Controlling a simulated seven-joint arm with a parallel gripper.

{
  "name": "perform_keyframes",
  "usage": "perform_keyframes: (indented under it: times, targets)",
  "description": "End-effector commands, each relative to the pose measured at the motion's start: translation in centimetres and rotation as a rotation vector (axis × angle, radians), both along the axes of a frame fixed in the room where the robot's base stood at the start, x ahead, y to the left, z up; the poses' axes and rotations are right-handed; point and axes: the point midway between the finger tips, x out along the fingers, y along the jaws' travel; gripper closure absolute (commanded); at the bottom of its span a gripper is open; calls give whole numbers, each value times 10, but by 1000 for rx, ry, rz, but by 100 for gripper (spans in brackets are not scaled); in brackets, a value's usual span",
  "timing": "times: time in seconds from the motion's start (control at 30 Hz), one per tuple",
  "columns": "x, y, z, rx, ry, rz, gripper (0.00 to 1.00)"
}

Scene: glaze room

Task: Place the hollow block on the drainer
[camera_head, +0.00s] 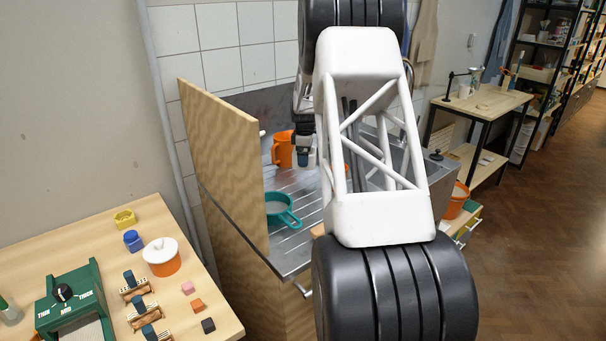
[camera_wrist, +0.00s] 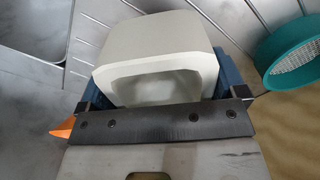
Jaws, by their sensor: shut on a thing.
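The hollow block is a pale, cream-white piece with a squarish opening (camera_wrist: 155,45). It fills the middle of the wrist view, between the blue fingers of my gripper (camera_wrist: 162,80), which is shut on it. In the head view my gripper (camera_head: 304,157) hangs over the back part of the ridged metal drainer (camera_head: 303,181); my arm hides much of this area. The drainer's grooves also show behind the block in the wrist view (camera_wrist: 88,32). I cannot tell whether the block touches the drainer.
A teal sieve (camera_head: 284,219) lies at the drainer's front left, and an orange mug (camera_head: 282,150) stands at the back left, close to my gripper. A tall wooden panel (camera_head: 222,160) walls the left side. The drainer between mug and sieve looks clear.

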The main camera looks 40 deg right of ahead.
Motion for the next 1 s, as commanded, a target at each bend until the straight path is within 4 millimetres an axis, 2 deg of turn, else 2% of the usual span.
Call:
perform_keyframes:
  times: [0.17, 0.57, 1.0]
  targets:
    - [0, 0, -11, -1, -1, 0, 46]
    - [0, 0, -15, -1, -1, 0, 46]
    - [0, 0, -59, -1, -1, 0, 46]
